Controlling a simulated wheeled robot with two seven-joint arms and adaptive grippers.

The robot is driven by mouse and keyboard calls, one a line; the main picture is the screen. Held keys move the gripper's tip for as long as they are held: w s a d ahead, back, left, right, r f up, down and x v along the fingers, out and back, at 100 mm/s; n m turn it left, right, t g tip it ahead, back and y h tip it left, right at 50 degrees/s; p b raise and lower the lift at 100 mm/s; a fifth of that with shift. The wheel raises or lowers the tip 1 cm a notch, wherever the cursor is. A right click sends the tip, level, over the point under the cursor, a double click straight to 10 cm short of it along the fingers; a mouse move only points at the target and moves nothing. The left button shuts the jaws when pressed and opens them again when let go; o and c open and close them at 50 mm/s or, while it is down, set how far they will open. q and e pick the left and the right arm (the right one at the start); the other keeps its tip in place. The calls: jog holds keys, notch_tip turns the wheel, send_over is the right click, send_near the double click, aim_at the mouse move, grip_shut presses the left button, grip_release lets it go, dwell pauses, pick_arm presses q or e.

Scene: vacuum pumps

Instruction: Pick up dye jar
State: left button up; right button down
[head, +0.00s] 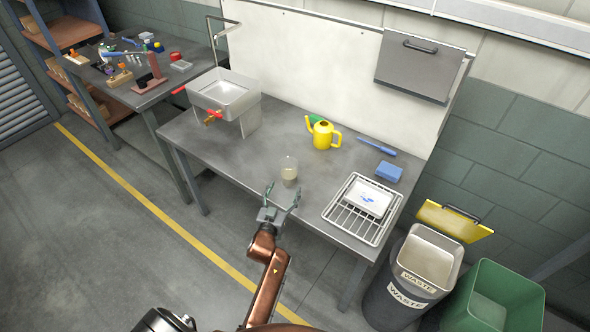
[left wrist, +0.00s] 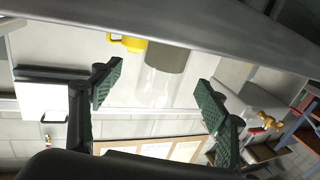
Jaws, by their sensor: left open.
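The dye jar (head: 289,169) is a clear, see-through cup with a pale beige content low inside. It stands upright on the grey metal bench, near its front edge. My left gripper (head: 283,188) is open, with its two green fingers pointing at the jar from the front side. In the left wrist view, the jar (left wrist: 164,80) shows upside down between the spread fingers of my left gripper (left wrist: 160,78). Clear gaps show on both sides, and the fingers do not appear to touch it. My right gripper is not in view.
A yellow watering can (head: 323,135) stands behind the jar. A metal sink (head: 224,90) is to the left. A wire rack (head: 343,224) with a white tray and a blue sponge (head: 389,171) are to the right. Bench space around the jar is clear.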

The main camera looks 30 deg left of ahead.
aim_at(287, 180)
pick_arm(q)
jog(key=shift+x, duration=0.85)
jog(key=x, duration=0.1)
jog(key=b+x, duration=0.1)
jog(key=x, duration=0.3)
jog(key=shift+a+f, duration=0.1)
jog(key=shift+a, duration=0.25)
jog(key=shift+w+a, duration=0.1)
jog(key=shift+w, duration=0.35)
jog(key=shift+w+b, duration=0.2)
jog(key=shift+b, duration=0.1)
jog(key=shift+s+a, duration=0.1)
jog(key=shift+c, duration=0.4)
jog(key=c, duration=1.3)
jog(key=shift+c, duration=0.5)
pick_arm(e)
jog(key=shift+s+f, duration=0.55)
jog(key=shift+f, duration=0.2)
